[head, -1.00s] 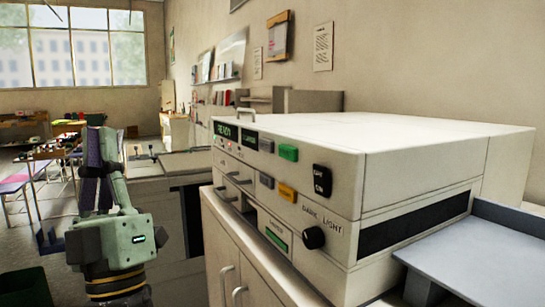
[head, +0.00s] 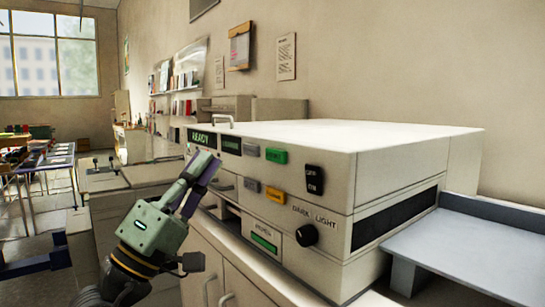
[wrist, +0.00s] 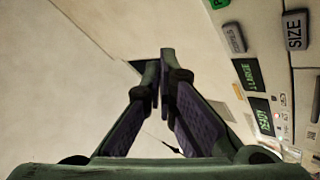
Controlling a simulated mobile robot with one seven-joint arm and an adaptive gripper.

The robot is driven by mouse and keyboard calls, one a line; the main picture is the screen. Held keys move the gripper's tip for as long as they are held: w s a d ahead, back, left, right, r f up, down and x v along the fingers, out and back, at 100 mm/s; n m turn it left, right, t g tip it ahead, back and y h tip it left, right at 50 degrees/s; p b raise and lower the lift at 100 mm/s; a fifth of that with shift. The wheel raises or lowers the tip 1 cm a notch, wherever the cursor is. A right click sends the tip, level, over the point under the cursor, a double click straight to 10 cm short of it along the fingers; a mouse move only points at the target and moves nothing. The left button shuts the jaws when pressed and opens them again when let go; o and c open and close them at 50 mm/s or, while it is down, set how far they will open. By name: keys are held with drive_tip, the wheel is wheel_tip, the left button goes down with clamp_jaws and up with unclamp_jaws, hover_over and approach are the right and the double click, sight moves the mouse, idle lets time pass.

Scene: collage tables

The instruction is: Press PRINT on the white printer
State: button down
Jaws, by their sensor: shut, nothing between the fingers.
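The white printer (head: 395,150) stands on a pale cabinet, its control face turned towards me and to the left. A green button (head: 276,155) sits on the upper row of that face; its lettering is too small to read in the head view. A green button (wrist: 219,3) is cut off at the top edge of the wrist view. My gripper (head: 205,163) is shut and empty, in front of the left end of the control face, left of the green button. In the wrist view its fingertips (wrist: 163,60) meet, and the control panel lies to their right.
Near the green button are grey buttons (head: 251,150), an orange button (head: 275,194), a black switch (head: 314,180) and a DARK/LIGHT knob (head: 306,235). A display (head: 202,137) reads READY. A grey tray (head: 465,250) juts out at the right. Pulls and a slot lie below my gripper.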

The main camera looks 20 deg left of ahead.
sight(276, 155)
drive_tip(key=shift+w+d, duration=0.1)
drive_tip(key=w+d+p, duration=0.2)
drive_tip(key=w+d, duration=0.3)
drive_tip(key=w, duration=0.1)
drive_tip(key=shift+w, duration=0.35)
drive_tip(key=shift+d, duration=0.1)
idle(1.3)
drive_tip(key=shift+w+d, duration=0.25)
drive_tip(key=shift+w, duration=0.1)
drive_tip(key=shift+w+d, duration=0.3)
drive_tip(key=shift+w, duration=0.05)
idle(0.9)
drive_tip(key=shift+s, duration=0.1)
drive_tip(key=shift+s+a, duration=0.5)
drive_tip(key=shift+s, duration=0.1)
